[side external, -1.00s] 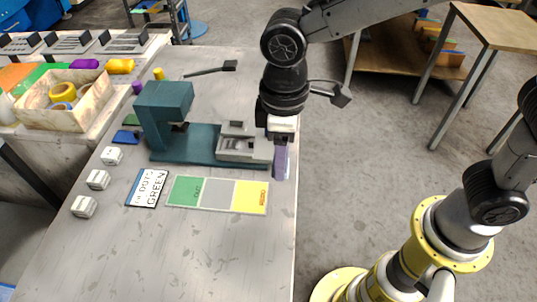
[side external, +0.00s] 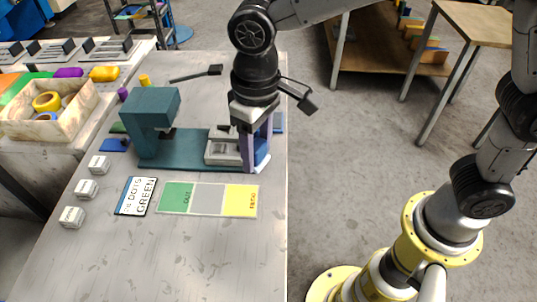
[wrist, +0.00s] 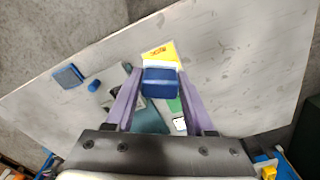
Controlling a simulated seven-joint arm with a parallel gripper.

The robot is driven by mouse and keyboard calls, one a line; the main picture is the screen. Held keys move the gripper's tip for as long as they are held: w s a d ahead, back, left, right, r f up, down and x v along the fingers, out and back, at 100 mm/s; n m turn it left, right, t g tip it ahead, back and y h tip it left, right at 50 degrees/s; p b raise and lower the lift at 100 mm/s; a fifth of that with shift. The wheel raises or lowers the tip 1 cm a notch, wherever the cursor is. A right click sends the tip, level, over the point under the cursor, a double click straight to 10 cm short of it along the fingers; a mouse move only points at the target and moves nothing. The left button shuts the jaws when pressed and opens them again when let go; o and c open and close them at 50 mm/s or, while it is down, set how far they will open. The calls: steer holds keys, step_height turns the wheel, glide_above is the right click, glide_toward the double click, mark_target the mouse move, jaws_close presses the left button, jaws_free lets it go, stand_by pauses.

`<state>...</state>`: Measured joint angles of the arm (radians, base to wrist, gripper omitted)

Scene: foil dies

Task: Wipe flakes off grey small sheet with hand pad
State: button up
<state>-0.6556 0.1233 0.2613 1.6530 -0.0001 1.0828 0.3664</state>
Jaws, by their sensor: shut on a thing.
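My gripper (side external: 262,160) has purple fingers and is shut on a dark blue hand pad with a pale edge (side external: 263,163). The pad (wrist: 160,82) also shows between the fingertips in the wrist view. In the side view the pad is at the right end of the teal press (side external: 165,135), beside its grey bed (side external: 222,146). I cannot tell whether it touches anything. I cannot make out a separate small grey sheet or any flakes; the fingers cover part of the bed.
In front lies a mat with green, grey and yellow zones (side external: 208,200), with a lettered card (side external: 136,196) to its left. Several small pale blocks (side external: 86,189) stand along the left. A blue flat item (wrist: 68,76) lies near the table edge. The front table is clear.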

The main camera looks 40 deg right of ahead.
steer(key=w+a+m, duration=0.1)
steer(key=w+m, duration=0.5)
steer(key=m, duration=0.6)
glide_above(222, 151)
step_height(222, 151, down, 5)
steer(key=shift+w+d+f, duration=0.1)
steer(key=shift+d+f, duration=0.05)
steer(key=shift+f, duration=1.25)
steer(key=shift+w+d+f, duration=0.1)
steer(key=shift+f, duration=1.3)
steer(key=shift+f, duration=0.5)
steer(key=shift+w+d, duration=0.25)
steer(key=shift+s+a, duration=0.15)
steer(key=shift+s+a, duration=0.25)
steer(key=shift+s+a, duration=0.1)
